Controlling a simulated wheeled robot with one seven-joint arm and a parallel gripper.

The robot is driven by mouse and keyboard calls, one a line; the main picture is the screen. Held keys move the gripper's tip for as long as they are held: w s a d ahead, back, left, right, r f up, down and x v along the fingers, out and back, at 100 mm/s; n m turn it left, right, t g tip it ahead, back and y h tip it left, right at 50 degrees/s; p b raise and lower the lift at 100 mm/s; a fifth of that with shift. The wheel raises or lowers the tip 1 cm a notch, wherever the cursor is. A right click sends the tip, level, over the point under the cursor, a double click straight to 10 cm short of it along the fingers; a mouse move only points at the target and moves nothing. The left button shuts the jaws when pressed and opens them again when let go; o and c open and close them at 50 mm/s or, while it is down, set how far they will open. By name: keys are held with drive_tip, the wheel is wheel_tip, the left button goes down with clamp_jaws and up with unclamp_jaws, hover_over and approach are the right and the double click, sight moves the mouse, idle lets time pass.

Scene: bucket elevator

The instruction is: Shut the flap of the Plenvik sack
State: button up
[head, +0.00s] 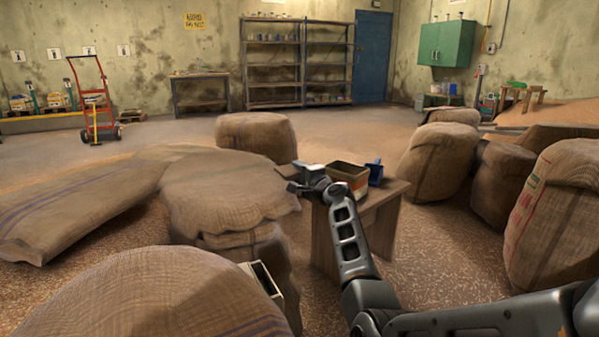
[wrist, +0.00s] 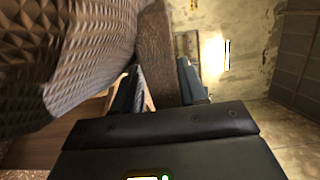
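A burlap sack (head: 225,185) stands at centre left in the head view, with a wide, wavy-edged flap of cloth across its top. No name is readable on it, so I cannot tell if it is the Plenvik sack. My gripper (head: 298,182) is beside the flap's right edge. In the wrist view my gripper (wrist: 160,88) has its two fingers apart, with a brown strip seen between or behind them. Close woven cloth (wrist: 80,50) fills the left of that view. I cannot tell if a finger touches it.
A small wooden table (head: 385,215) right of the sack holds a tan box (head: 347,180) and a blue scoop (head: 374,172). Other sacks stand near: one behind (head: 256,137), one in front (head: 150,300), and several at right, one with red lettering (head: 555,215). Floor beyond is open.

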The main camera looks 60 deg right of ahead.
drive_tip(key=shift+o, duration=0.7)
drive_tip(key=shift+w+a+f, duration=0.1)
drive_tip(key=shift+s+r, duration=0.2)
drive_tip(key=shift+s, duration=0.05)
drive_tip(key=p+v, duration=0.2)
drive_tip(key=v, duration=0.5)
drive_tip(key=shift+a+p, duration=0.2)
drive_tip(key=shift+p, duration=0.2)
drive_tip(key=shift+s+f, duration=0.15)
